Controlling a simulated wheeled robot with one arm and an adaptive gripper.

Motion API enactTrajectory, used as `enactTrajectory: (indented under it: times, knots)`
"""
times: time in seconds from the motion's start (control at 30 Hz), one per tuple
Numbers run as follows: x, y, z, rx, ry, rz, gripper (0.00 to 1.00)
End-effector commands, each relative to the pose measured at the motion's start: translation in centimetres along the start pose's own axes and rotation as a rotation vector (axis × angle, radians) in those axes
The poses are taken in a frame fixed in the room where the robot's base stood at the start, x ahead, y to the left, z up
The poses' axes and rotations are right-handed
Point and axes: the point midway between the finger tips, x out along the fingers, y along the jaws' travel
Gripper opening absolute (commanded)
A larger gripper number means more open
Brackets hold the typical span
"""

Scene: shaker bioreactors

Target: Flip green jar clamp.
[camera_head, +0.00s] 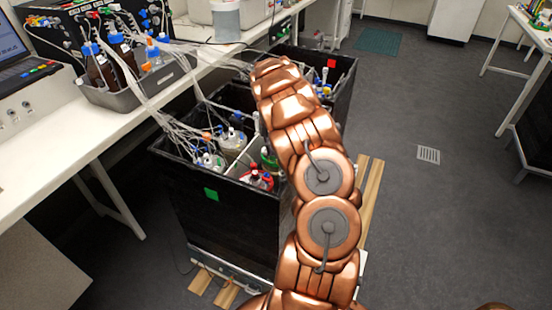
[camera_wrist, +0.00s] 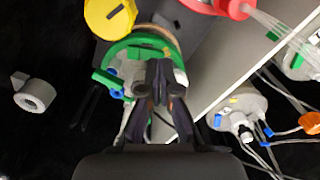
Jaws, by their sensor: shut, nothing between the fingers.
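In the wrist view a green clamp ring (camera_wrist: 118,50) runs around the top of a jar, with a green lever part at its left. My gripper (camera_wrist: 160,66) is shut and empty. Its fingertips overlap the near side of the green ring in the picture; I cannot tell whether they touch it. In the head view the green jar (camera_head: 269,160) sits in the black box (camera_head: 240,215), partly behind my copper arm. My gripper is hidden by the arm there.
A yellow cap (camera_wrist: 108,14) and a red clamp (camera_wrist: 232,8) are close by. A light divider wall (camera_wrist: 240,60) stands right of the green ring. Other jars with tubes (camera_head: 232,142) share the box. A bench (camera_head: 60,140) is at the left.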

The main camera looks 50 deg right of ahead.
Motion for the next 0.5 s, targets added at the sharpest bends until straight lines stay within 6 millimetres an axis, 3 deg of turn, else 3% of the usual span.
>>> enactTrajectory:
  times: [0.5]
  knots:
    - [0.66,0.0,0.0,0.0,0.0,0.0,0.0]
